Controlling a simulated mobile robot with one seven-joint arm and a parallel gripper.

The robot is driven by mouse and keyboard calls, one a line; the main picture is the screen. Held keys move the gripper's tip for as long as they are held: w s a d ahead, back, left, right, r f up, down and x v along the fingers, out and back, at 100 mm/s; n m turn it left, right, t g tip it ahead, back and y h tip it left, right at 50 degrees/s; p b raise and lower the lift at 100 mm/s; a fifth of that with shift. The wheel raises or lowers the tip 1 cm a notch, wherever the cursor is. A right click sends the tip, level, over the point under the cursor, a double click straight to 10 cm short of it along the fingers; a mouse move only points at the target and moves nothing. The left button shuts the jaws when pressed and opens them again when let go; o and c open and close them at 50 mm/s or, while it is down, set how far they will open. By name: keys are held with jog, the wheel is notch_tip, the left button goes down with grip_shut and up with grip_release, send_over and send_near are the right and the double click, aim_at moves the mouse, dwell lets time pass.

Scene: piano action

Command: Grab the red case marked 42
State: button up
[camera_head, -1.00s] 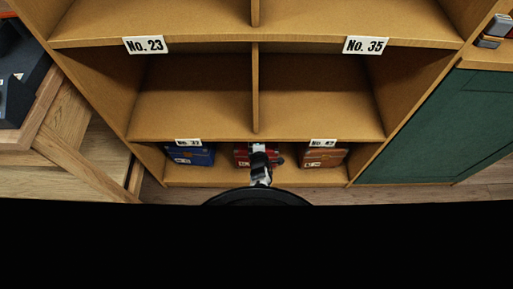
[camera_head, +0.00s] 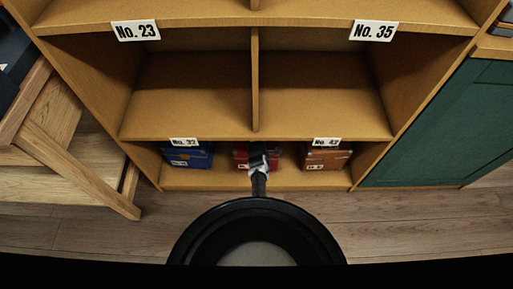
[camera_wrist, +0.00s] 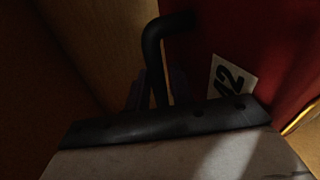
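The red case (camera_head: 240,158) stands in the bottom row of the shelf, between a blue case and a brown case. In the wrist view the red case (camera_wrist: 270,40) fills the upper right, with a white tag reading 42 (camera_wrist: 231,78) on it. A black bent handle (camera_wrist: 154,60) shows beside the red face. My gripper (camera_wrist: 158,92) is at this handle, with dim finger shapes on either side of it. The dark view does not show whether they press on it. In the head view my arm covers part of the red case.
A blue case (camera_head: 188,157) stands left and a brown case (camera_head: 327,159) right in the same low row, under the shelf board (camera_head: 255,133). A wooden crate-like stand (camera_head: 75,170) is at the left, a green cabinet (camera_head: 445,130) at the right. Open floor (camera_head: 420,215) lies in front.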

jog(key=shift+c, duration=0.4)
grip_shut()
dwell(0.8)
jog(key=shift+w+r, duration=0.1)
jog(key=shift+r, duration=0.05)
